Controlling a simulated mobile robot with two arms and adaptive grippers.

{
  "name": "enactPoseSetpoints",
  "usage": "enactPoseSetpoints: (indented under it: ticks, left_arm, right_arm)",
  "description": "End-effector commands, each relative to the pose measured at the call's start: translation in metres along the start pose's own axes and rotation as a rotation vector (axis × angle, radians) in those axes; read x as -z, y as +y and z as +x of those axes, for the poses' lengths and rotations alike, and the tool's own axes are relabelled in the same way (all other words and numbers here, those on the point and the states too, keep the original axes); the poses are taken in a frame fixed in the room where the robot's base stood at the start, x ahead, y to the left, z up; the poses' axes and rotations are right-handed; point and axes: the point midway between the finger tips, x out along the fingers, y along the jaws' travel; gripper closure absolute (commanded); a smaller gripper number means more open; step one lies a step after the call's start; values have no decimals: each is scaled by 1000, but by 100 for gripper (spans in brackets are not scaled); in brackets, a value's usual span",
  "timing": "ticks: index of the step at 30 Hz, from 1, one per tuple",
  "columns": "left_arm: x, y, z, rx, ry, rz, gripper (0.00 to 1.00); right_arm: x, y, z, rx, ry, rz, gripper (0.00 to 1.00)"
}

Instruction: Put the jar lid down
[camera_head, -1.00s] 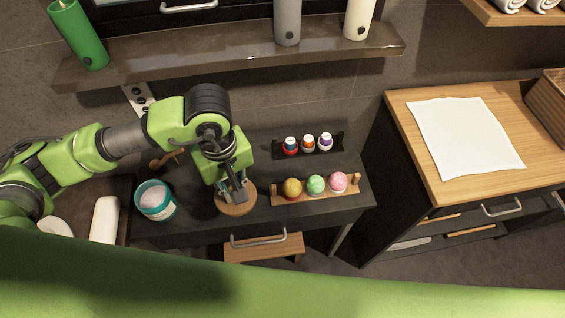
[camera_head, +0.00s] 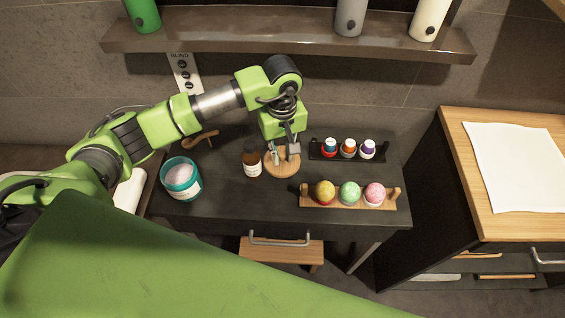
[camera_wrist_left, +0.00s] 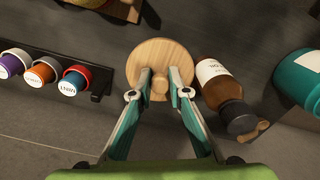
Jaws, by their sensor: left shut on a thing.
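The jar lid (camera_head: 270,170) is a round pale wooden disc with a knob. My left gripper (camera_head: 284,152) is shut on its knob over the dark vanity top, beside a brown bottle. The left wrist view also shows the lid (camera_wrist_left: 160,50) flat below the two fingertips (camera_wrist_left: 160,86), which pinch the knob. I cannot tell whether the lid touches the surface. The open teal jar (camera_head: 182,178), with pale pinkish contents, stands at the left of the vanity top. My right gripper is not in view.
The brown bottle (camera_head: 252,160) stands close left of the lid. A wooden rack (camera_head: 333,205) of three coloured balls is at front right. A dark rack (camera_head: 317,154) with three small bottles is behind it. A wooden utensil (camera_head: 200,139) lies behind the jar.

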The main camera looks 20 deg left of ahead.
Motion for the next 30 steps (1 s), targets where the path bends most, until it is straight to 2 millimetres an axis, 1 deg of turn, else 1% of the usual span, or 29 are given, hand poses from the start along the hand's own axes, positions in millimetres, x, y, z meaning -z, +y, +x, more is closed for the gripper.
enactPoseSetpoints:
  ticks: [2, 6, 7, 15, 20, 21, 22, 30]
  left_arm:
    - [4, 4, 12, 0, -2, -2, 100]
    - [3, 2, 33, 2, -5, -1, 100]
    - [3, 2, 36, 2, -3, -1, 100]
    - [4, 2, 36, 1, 0, 0, 100]
    - [4, 2, 42, 1, 1, 0, 100]
    - [4, 2, 40, 1, 0, -1, 73]
    - [4, 2, 40, 1, 0, -1, 67]
    - [4, 2, 40, 3, -1, -1, 67]
  right_arm:
    - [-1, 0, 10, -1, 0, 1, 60]
    - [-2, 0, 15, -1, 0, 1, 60]
    - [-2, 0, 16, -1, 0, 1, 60]
    - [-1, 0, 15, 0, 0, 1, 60]
    - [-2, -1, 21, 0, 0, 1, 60]
    - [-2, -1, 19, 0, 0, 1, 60]
    - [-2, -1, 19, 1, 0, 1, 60]
    - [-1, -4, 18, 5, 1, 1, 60]
